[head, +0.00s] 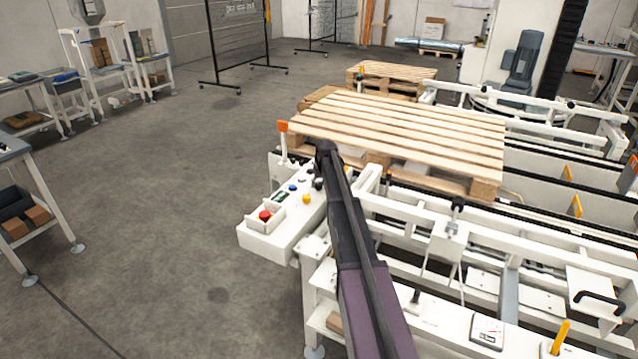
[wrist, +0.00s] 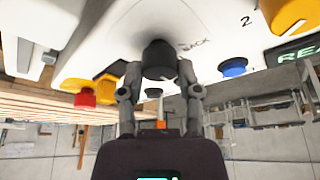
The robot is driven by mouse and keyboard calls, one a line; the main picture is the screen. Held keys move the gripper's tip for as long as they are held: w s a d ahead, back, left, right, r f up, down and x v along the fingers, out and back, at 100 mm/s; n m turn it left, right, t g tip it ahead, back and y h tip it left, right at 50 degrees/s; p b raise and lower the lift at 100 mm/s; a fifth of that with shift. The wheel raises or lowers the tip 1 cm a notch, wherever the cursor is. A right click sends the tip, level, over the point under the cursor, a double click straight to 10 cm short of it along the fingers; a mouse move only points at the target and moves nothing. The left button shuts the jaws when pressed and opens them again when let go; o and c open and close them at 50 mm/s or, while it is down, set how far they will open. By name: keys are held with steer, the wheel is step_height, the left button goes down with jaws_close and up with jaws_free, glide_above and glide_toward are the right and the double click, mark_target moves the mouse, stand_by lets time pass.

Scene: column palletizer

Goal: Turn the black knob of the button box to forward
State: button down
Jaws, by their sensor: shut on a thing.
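The white button box (head: 262,241) stands at the corner of the conveyor in the head view. In the wrist view its panel (wrist: 205,18) fills the top, and the black knob (wrist: 158,58) stands out from it. A white mark shows on the knob's lower edge, and the word BACK is printed just right of it. My gripper (wrist: 160,84) is shut on the knob, one finger on each side. Which way the knob points is hard to tell. In the head view my arm covers most of the gripper and knob.
A blue button (wrist: 233,67) sits close right of the knob, beside a green display (wrist: 298,54). A red button (wrist: 85,97) with yellow shows at left. A wooden pallet (head: 400,135) lies on the conveyor behind the box. The floor left of the box is clear.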

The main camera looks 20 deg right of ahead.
steer(key=m+h, duration=0.1)
steer(key=m, duration=0.2)
steer(key=shift+m, duration=0.4)
steer(key=shift+a+m+g+h, duration=0.1)
steer(key=shift+m+g+h, duration=0.6)
steer(key=shift+m, duration=1.1)
steer(key=shift+c, duration=1.5)
jaws_free()
